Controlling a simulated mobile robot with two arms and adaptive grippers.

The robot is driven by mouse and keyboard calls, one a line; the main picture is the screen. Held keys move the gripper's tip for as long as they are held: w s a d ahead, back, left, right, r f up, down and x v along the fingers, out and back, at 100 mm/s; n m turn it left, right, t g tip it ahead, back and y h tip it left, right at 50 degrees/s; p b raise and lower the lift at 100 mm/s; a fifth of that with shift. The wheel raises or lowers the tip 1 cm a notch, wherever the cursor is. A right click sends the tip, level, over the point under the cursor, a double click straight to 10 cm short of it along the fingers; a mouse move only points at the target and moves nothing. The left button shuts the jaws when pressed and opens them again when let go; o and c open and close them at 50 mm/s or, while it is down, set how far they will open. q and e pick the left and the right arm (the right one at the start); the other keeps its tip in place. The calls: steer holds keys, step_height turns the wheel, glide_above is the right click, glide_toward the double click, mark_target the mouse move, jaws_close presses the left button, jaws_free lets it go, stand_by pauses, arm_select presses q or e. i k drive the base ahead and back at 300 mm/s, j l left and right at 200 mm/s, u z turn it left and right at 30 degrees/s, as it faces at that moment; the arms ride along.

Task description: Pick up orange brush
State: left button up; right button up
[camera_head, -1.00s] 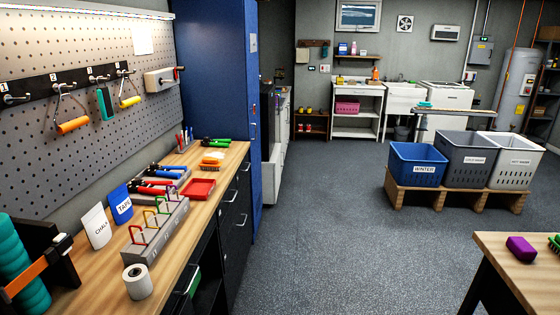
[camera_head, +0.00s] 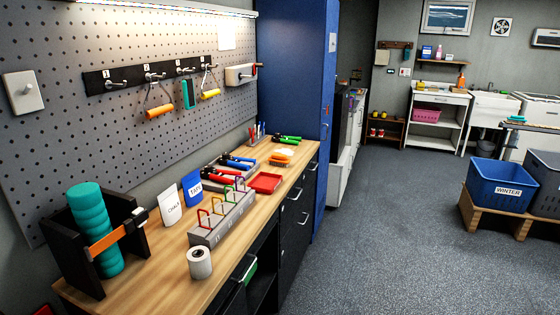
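In the head view, a small orange item that looks like a brush (camera_head: 279,161) lies on the wooden workbench (camera_head: 178,262) toward its far end. A pale item lies just behind it, and a red tray (camera_head: 265,183) lies in front of it. Its bristles are too small to make out. Neither of my grippers is in view.
Green-handled tools (camera_head: 287,139) lie beyond the brush. Red- and blue-handled tools (camera_head: 237,161), a grey rack with coloured hooks (camera_head: 222,218) and a white roll (camera_head: 200,263) crowd the bench. A blue cabinet (camera_head: 290,70) stands behind.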

mark_target(281, 159)
steer(key=i+l, duration=0.3)
steer(key=i, duration=0.15)
steer(key=i+l, duration=0.25)
steer(key=i, duration=0.15)
steer(key=i+l, duration=0.3)
steer(key=i, duration=0.15)
